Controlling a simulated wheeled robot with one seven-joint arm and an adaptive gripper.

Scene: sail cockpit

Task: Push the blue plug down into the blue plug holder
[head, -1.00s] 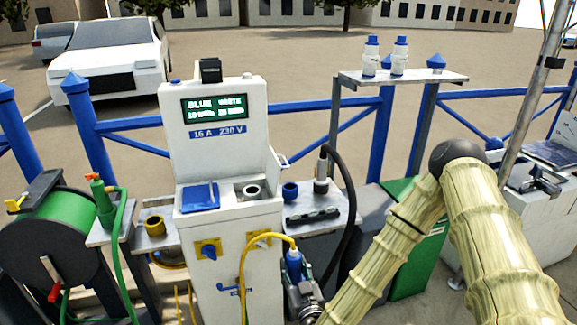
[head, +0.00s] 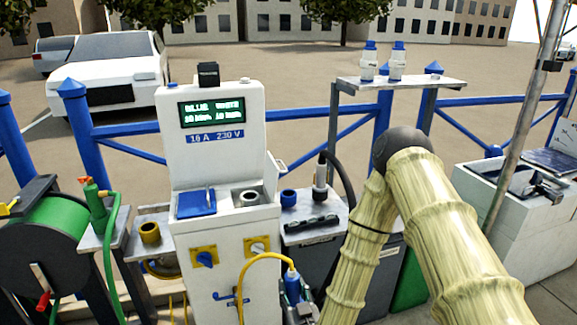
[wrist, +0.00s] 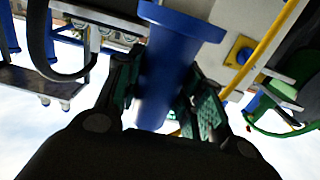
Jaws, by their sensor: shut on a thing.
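The blue plug (head: 291,287) has a yellow cable at its top and is low in front of the white power pedestal. My gripper (head: 297,305) is shut on it, partly cut off by the bottom of the head view. In the wrist view the blue plug (wrist: 165,70) sits between the green-padded fingers of my gripper (wrist: 165,108), its wide flange beyond them. The blue plug holder (head: 288,197), a short blue cup, stands on the grey side shelf right of the pedestal. The plug is apart from it, lower and nearer to me.
The pedestal (head: 215,130) has a blue flap, an open grey socket and yellow switches. A black cable with a grey plug (head: 320,180) stands beside the blue holder. A yellow holder (head: 149,233) and green hose reel (head: 50,235) are left. Blue railings run behind.

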